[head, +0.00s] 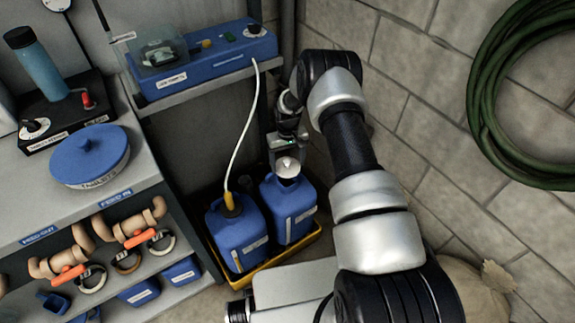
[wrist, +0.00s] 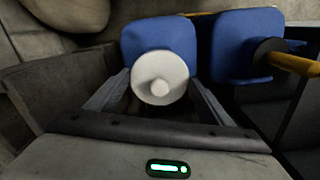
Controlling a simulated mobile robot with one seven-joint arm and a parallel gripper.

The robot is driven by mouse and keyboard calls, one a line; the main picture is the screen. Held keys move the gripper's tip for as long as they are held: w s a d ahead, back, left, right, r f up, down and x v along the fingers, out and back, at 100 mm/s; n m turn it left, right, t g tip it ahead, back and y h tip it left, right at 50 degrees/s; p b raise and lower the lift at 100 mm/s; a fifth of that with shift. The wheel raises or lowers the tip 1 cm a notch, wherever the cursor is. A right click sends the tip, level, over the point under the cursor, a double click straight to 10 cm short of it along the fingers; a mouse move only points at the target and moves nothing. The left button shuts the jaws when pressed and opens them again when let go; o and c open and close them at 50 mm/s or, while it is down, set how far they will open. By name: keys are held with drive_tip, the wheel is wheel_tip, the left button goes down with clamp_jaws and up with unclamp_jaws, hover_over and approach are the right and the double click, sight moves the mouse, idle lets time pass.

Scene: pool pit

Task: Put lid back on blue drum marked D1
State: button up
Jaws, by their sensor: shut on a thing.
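My gripper (wrist: 159,88) is shut on a round white lid with a small raised knob (wrist: 160,77), one finger on each side. In the head view the lid (head: 288,167) is over the top of the right-hand blue drum (head: 289,208). That drum also shows behind the lid in the wrist view (wrist: 158,34). The white labels on the drums are too small to read, so I cannot make out D1.
A second blue drum (head: 236,238) stands close on the left, with a yellow fitting and a white hose (head: 247,130) rising to the blue pump unit (head: 205,60). Both drums stand in a yellow tray (head: 318,238). A shelf unit is on the left, a block wall on the right.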

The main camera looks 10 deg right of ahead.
drive_tip(key=shift+f+b, duration=1.4)
drive_tip(key=shift+f, duration=1.15)
drive_tip(key=shift+f+b, duration=0.55)
drive_tip(key=shift+f+b, duration=0.15)
drive_tip(key=shift+b, duration=1.15)
idle(0.5)
drive_tip(key=o, duration=1.1)
drive_tip(key=shift+o, duration=0.6)
drive_tip(key=shift+r+p, duration=1.6)
drive_tip(key=shift+r, duration=1.9)
